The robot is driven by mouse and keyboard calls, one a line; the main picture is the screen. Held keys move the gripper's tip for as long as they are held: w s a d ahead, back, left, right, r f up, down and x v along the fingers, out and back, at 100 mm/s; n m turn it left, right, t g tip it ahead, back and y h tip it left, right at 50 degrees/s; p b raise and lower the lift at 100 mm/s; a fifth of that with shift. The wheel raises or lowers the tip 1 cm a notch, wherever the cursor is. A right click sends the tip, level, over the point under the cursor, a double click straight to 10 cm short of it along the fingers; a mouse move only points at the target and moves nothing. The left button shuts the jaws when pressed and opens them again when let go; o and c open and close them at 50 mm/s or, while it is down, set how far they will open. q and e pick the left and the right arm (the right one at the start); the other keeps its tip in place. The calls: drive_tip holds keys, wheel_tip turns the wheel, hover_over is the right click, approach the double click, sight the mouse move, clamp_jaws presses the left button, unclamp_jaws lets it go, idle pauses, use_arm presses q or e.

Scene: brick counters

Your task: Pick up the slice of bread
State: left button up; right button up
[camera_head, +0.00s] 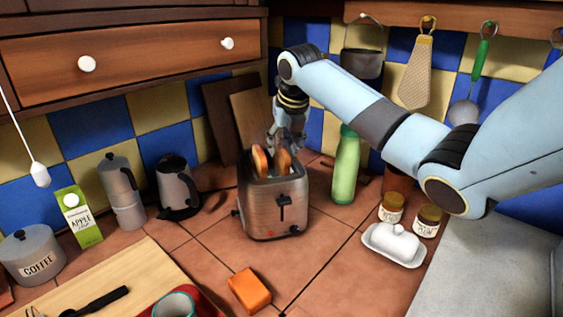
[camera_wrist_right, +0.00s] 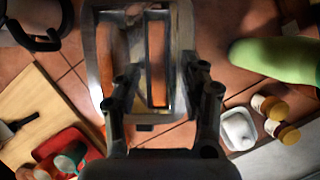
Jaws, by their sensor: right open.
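A metal toaster (camera_head: 273,208) stands on the tiled counter. Two browned slices of bread stick up from its slots, a left slice (camera_head: 260,159) and a right slice (camera_head: 283,160). My right gripper (camera_head: 287,142) points down just over the toaster, close to the right slice and partly in front of it. In the right wrist view the open fingers (camera_wrist_right: 163,85) straddle one slot of the toaster (camera_wrist_right: 88,60), with nothing clearly held. Contact with the bread cannot be told. My left gripper is in neither view.
A green bottle (camera_head: 345,167) stands right of the toaster, near a white butter dish (camera_head: 394,245) and two small jars. A kettle (camera_head: 177,188) and moka pot (camera_head: 122,191) stand to the left. An orange block (camera_head: 250,291) lies in front. Utensils hang above.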

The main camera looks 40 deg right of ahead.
drive_tip(key=shift+w+f, duration=0.25)
drive_tip(key=shift+f, duration=0.25)
drive_tip(key=shift+w+f, duration=0.1)
drive_tip(key=shift+f, duration=0.1)
drive_tip(key=shift+d, duration=0.1)
drive_tip(key=shift+c, duration=0.6)
drive_tip(key=c, duration=0.4)
clamp_jaws()
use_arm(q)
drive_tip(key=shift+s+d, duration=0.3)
